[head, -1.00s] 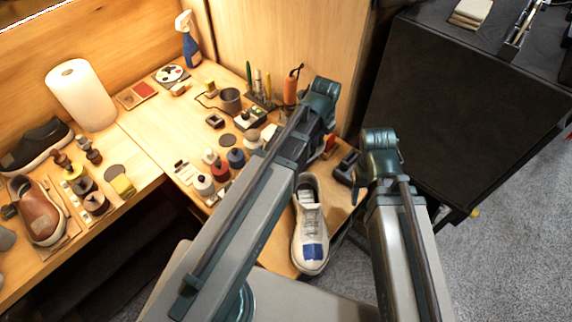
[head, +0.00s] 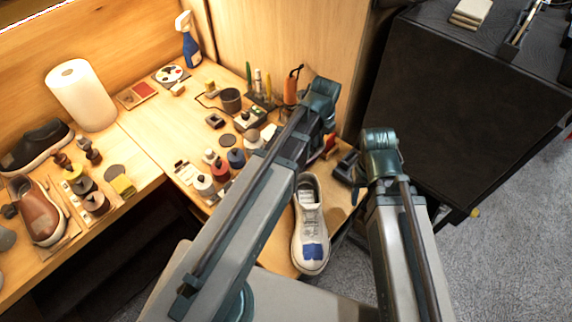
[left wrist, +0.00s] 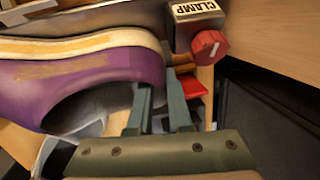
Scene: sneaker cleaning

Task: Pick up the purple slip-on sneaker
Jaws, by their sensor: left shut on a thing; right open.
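The purple slip-on sneaker (left wrist: 70,80) shows in the left wrist view, with its pale sole edge towards the top and its dark opening towards the bottom. My left gripper (left wrist: 160,98) has its two fingers at the right end of the shoe and is shut on that end. In the head view I cannot make out the purple sneaker; my left arm covers that area. My right gripper (head: 353,178) shows only in part beside the right arm, open, near the bench's right edge.
A clamp with a red knob (left wrist: 209,46) stands close beside the sneaker. A pale sneaker with a blue toe patch (head: 311,225) lies on the bench below. Bottles, jars and a paper roll (head: 81,95) crowd the left. A dark cabinet (head: 460,110) stands at right.

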